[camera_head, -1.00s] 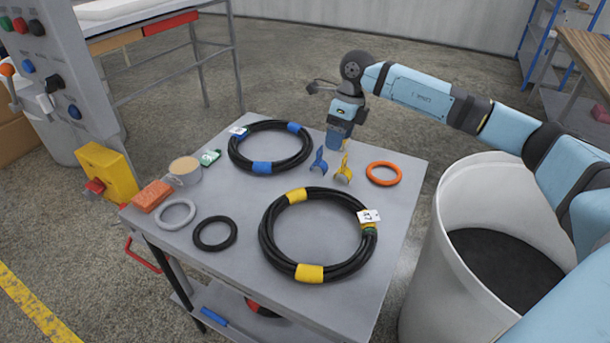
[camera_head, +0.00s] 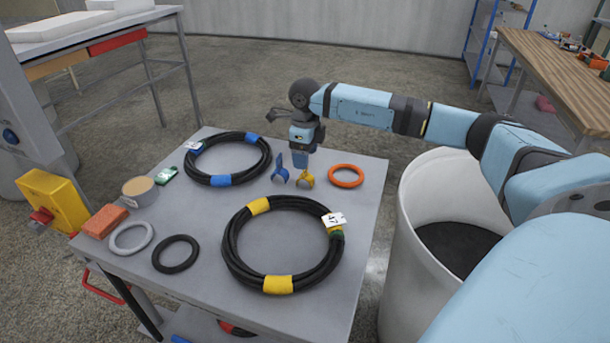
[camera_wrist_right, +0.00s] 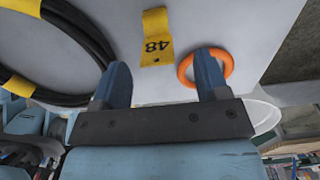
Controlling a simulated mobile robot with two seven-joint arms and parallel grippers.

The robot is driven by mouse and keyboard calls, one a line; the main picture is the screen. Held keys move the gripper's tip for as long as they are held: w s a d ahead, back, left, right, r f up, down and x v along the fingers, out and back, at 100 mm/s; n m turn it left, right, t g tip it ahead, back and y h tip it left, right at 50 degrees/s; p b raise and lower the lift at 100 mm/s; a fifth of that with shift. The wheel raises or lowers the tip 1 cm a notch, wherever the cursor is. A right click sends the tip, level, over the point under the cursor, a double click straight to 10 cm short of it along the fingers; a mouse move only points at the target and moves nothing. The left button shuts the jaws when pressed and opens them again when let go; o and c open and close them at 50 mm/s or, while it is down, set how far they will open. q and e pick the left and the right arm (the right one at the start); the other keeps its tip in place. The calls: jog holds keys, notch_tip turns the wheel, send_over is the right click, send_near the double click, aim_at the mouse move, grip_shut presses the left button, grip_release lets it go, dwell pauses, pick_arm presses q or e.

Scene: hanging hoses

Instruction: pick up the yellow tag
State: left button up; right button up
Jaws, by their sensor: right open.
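In the right wrist view the yellow tag (camera_wrist_right: 155,40) carries the number 48. It lies beyond the fingertips, roughly between their lines. My right gripper (camera_head: 301,158) points down behind the two tags in the head view. In the wrist view its two blue fingers (camera_wrist_right: 163,78) are apart with nothing between them. I cannot tell its exact height above the table. My left gripper is not in view.
An orange ring (camera_head: 346,176) lies right of the yellow tag. A yellow-banded black hose coil (camera_head: 231,242) lies in front and a blue-banded one (camera_head: 265,155) to the left. A white bin (camera_head: 410,245) stands right of the table (camera_head: 205,275).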

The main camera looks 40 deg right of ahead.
aim_at(305, 175)
notch_tip(305, 175, down, 4)
jog(key=shift+f, duration=0.15)
jog(key=shift+s+a, duration=0.1)
jog(key=c, duration=1)
jog(key=shift+r, duration=0.2)
notch_tip(305, 175, up, 20)
jog(key=p, duration=0.2)
jog(key=shift+o, duration=0.4)
jog(key=shift+f, duration=0.1)
jog(key=shift+c, duration=0.5)
